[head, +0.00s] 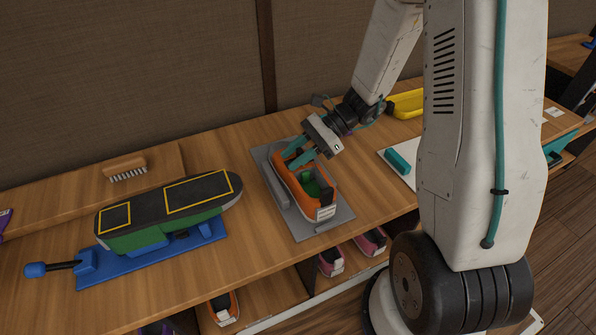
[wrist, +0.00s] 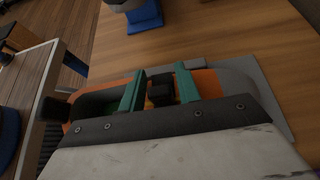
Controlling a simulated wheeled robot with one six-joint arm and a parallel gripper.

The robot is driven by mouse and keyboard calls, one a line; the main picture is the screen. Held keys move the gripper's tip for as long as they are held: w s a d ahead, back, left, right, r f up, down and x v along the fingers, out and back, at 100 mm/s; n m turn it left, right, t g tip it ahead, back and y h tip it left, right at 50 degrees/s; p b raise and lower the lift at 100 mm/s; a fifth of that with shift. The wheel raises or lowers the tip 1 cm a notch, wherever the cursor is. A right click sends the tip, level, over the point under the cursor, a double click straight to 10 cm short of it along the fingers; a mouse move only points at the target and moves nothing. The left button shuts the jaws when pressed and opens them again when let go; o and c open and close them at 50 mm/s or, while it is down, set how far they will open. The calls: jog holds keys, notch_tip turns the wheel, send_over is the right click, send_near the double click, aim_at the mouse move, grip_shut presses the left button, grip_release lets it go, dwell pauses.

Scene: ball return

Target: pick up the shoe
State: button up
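An orange shoe (head: 321,198) with a green inside and a white tag at its heel sits upright on a grey mat (head: 333,221) on the wooden bench. My gripper (head: 299,157) is directly over the shoe's far part, its two teal fingers pointing down at it. In the wrist view the shoe (wrist: 115,86) lies under the fingers (wrist: 159,90), which are spread apart with a dark piece showing between them. Whether the fingertips touch the shoe is hidden.
A green shoe with a black sole (head: 160,213) lies upside down on a blue stand (head: 150,256) to the left. A brush (head: 125,167) is behind it. A teal block (head: 398,161) and a yellow tray (head: 407,103) are at right. More shoes (head: 331,262) stand on the shelf below.

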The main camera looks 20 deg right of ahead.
jog(key=shift+a+f, duration=0.2)
jog(key=shift+a, duration=0.15)
grip_shut()
jog(key=shift+r, duration=0.2)
